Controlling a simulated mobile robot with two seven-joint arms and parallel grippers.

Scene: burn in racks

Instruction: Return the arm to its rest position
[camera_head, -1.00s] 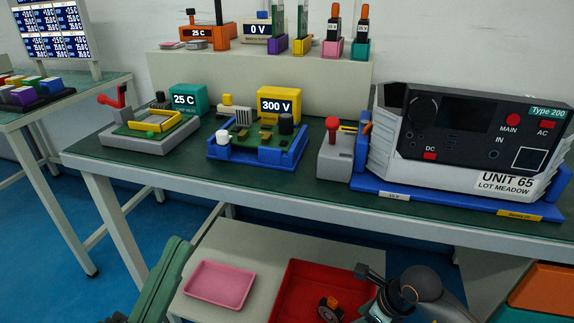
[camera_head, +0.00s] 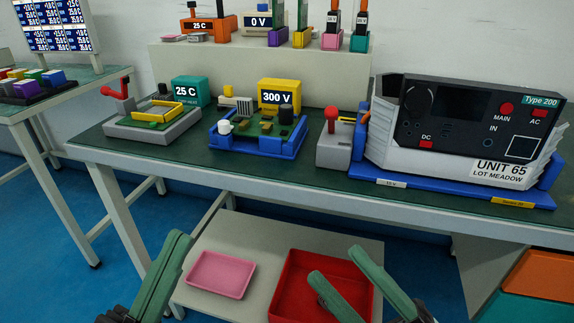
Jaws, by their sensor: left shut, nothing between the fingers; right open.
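My arm links cover part of the red tray's inside.
The green-topped bench (camera_head: 270,178) carries a grey fixture (camera_head: 155,126), a blue board fixture (camera_head: 258,138), a red-knobbed grey block (camera_head: 333,150) and the large UNIT 65 device (camera_head: 470,130) in a blue cradle. Both trays sit on a lower shelf (camera_head: 240,232). Blue floor is free at left.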

